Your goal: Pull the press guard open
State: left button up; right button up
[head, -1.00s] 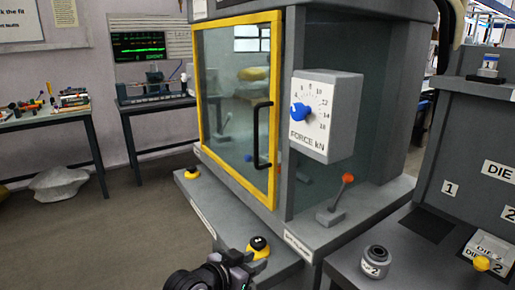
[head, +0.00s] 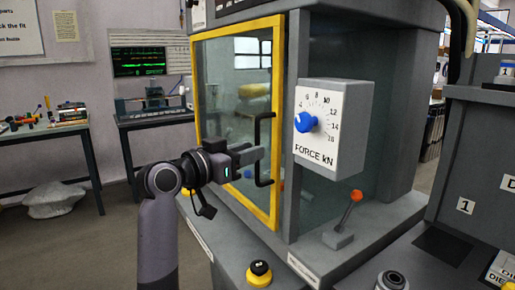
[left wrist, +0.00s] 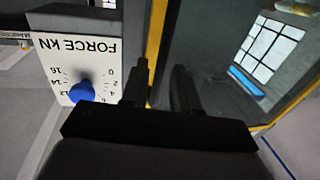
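The press guard is a clear door in a yellow frame (head: 276,90) on the front of the grey press, and it looks closed. Its black bar handle (head: 258,128) stands upright near the frame's right side. My left gripper (head: 259,155) is at the middle of the handle, its fingers overlapping the bar in the head view. In the left wrist view its two fingers (left wrist: 160,88) are apart, with a dark bar, seemingly the handle (left wrist: 164,40), running between them. Contact cannot be made out. My right gripper is not in view.
The force dial box (head: 333,125) juts out just right of the guard. A red-tipped lever (head: 350,208) stands on the ledge below it. A yellow-based black button (head: 259,273) sits at the front.

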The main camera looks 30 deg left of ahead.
aim_at(257, 180)
pick_arm(q)
jog(key=shift+w+d, duration=0.2)
jog(key=shift+w, duration=0.6)
jog(key=shift+w+d, duration=0.15)
jog(key=shift+w, duration=0.65)
grip_shut()
jog(key=shift+s+a+f, duration=0.1)
jog(key=shift+s, duration=0.05)
